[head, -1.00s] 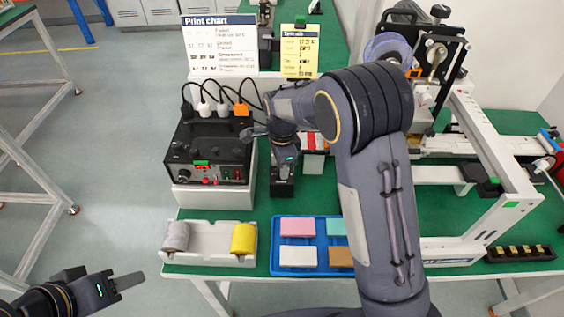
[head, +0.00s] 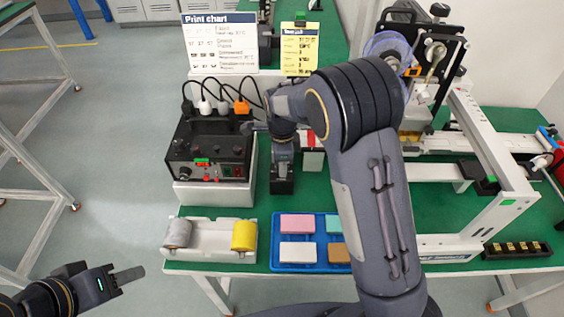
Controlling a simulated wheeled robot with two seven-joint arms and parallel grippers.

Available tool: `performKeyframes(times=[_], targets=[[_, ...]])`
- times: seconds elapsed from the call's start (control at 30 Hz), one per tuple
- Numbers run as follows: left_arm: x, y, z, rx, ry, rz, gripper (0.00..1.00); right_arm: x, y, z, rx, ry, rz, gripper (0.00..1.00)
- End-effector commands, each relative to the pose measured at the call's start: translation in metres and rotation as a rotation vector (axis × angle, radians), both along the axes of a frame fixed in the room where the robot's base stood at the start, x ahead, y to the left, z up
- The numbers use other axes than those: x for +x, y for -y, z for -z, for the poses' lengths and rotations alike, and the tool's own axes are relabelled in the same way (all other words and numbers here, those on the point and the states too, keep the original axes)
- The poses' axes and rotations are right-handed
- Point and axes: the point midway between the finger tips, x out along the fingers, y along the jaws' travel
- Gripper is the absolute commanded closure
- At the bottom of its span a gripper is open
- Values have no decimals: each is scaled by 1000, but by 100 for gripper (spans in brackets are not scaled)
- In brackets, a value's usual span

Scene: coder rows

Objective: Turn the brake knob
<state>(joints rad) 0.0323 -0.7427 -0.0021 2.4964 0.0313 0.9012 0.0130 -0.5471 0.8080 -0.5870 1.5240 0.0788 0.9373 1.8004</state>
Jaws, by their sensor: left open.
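The coder machine (head: 437,60) stands at the upper right, with a purple-blue reel disc (head: 388,45) and several dark knobs and rollers. I cannot tell which part is the brake knob. A black round knob (head: 440,10) shows at the machine's top. My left gripper (head: 130,277) is open and empty at the lower left, over the floor and away from the table. My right arm crosses the middle, in front of part of the machine. My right gripper (head: 282,170) points down beside the black control box (head: 208,150); its jaws are not clear.
A white holder (head: 208,253) with a grey and a yellow roll stands at the front left. A blue tray (head: 283,268) with coloured blocks is next to it, partly behind my arm. Print chart (head: 220,40) and a yellow card (head: 300,48) stand behind. A white frame (head: 487,150) is at the right.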

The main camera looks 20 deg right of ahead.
Motion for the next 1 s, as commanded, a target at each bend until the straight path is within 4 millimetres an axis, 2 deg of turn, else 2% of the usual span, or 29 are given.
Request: performKeyframes(times=[0.03, 0.1, 0.37, 0.47, 0.8, 1.0], targets=[[0, 0, 0, 0, 0, 0, 57, 0, 0, 0, 0, -1, 0, 56], [0, 0, 0, 0, 0, 0, 57, 0, 0, 0, 0, -2, 0, 49], [0, 0, 0, 0, 0, 0, 57, -1, 0, -2, 1, -3, -1, 49], [0, 0, 1, 0, 0, 0, 57, 0, -1, -13, 1, 0, -2, 49], [0, 0, 2, 0, 0, 0, 57, 0, -1, -67, 1, 0, -1, 49], [0, 0, 2, 0, 0, 0, 57, -1, 0, -78, 0, -3, 0, 49]])
